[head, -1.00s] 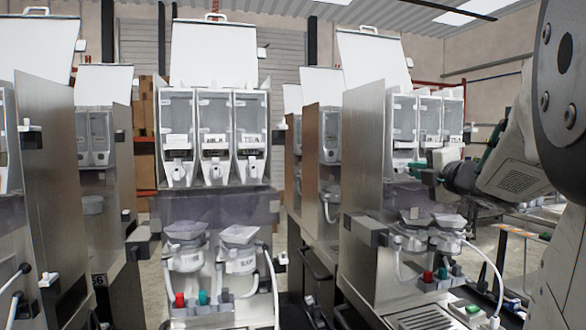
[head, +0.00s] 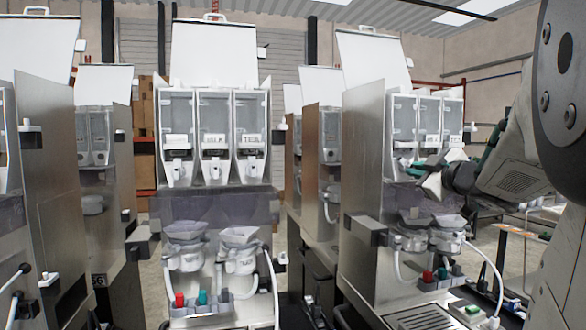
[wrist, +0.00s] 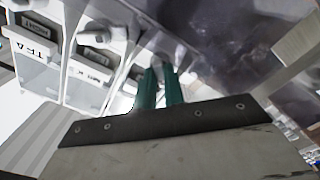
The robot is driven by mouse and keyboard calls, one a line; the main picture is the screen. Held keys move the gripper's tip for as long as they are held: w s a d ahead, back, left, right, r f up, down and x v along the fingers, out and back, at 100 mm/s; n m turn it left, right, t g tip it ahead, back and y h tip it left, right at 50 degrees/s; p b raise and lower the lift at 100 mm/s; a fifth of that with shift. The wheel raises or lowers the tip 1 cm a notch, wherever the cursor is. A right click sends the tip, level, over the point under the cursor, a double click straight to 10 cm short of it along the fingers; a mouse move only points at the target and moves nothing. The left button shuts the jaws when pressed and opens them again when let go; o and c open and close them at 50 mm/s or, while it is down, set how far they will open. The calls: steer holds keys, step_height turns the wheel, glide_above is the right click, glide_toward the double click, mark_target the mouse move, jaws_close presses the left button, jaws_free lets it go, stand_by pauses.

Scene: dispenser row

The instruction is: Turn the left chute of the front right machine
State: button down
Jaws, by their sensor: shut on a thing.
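The front right machine (head: 362,170) stands at the right in the head view, with clear canisters (head: 404,118) in a row. My gripper (head: 428,164) is at the left canister's outlet, its green fingers partly hidden by a white part. This white part, the left chute (head: 432,184), juts out tilted below the fingers. In the wrist view the green fingers (wrist: 160,72) are close together at the chute, shut on it; the grip itself is mostly hidden. Beside it are the middle canister (wrist: 92,68) and the one labelled TEA (wrist: 35,48).
Funnel bowls (head: 447,222) and a drip grate (head: 422,318) lie below on the same machine. A second machine (head: 217,60) stands in the middle, with red and teal knobs (head: 202,297). Steel side panels (head: 60,160) rise at the left.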

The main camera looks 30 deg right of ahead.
steer(key=shift+m, duration=4.3)
steer(key=c, duration=1.5)
jaws_free()
steer(key=shift+s, duration=0.1)
steer(key=v, duration=0.7)
steer(key=shift+s+a, duration=0.1)
steer(key=shift+s, duration=0.2)
